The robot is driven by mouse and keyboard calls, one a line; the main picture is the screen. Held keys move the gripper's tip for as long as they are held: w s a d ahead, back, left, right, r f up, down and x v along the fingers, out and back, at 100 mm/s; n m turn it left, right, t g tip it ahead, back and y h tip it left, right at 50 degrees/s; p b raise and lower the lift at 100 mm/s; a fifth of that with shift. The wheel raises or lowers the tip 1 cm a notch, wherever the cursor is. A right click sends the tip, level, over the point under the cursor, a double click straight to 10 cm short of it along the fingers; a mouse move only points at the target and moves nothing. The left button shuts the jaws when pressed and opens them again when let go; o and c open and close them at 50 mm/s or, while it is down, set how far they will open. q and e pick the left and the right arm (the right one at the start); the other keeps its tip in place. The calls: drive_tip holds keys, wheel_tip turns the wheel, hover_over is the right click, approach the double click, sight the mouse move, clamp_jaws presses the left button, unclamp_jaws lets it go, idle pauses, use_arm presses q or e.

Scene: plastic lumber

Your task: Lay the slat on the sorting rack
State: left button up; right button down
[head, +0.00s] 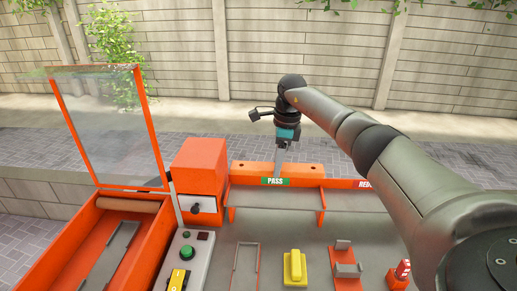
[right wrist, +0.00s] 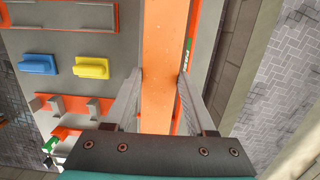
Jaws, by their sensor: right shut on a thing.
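The slat (head: 250,170) is an orange board lying crosswise at the back of the sorting rack. It shows as a long orange strip in the right wrist view (right wrist: 166,55). The sorting rack (head: 270,196) has a grey shelf and orange edging, with a green PASS label (head: 275,181) and a partly hidden red label farther right. My right gripper (head: 283,165) points down and is shut on the slat, one finger on each side of it (right wrist: 160,85). The slat is at the back rail; I cannot tell whether it touches it. My left gripper is out of view.
An orange tray (head: 152,238) with a clear raised lid (head: 108,130) stands at the left. An orange box (head: 201,168) adjoins the rack. A control panel (head: 186,258), a yellow block (head: 295,266) and an orange bracket (head: 347,268) are in front. The rack's shelf looks bare.

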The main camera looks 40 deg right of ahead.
drive_tip(key=shift+w+r, duration=0.1)
drive_tip(key=shift+w, duration=0.25)
drive_tip(key=shift+s, duration=0.3)
drive_tip(key=shift+r, duration=0.1)
drive_tip(key=shift+w+f, duration=0.1)
drive_tip(key=shift+f, duration=0.1)
drive_tip(key=b, duration=0.4)
hover_over(273, 197)
drive_tip(key=f, duration=0.6)
drive_tip(key=shift+d, duration=0.2)
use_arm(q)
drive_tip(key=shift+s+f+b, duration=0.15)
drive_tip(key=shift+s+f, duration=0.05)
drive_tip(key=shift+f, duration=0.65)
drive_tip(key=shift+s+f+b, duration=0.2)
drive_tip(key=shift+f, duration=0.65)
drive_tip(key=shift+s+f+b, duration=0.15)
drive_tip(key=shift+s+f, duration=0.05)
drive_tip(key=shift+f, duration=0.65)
use_arm(e)
drive_tip(key=shift+f, duration=1.2)
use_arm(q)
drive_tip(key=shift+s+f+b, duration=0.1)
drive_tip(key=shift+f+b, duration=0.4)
use_arm(e)
drive_tip(key=shift+f, duration=0.65)
drive_tip(key=shift+c, duration=0.7)
unclamp_jaws()
drive_tip(key=shift+s, duration=0.2)
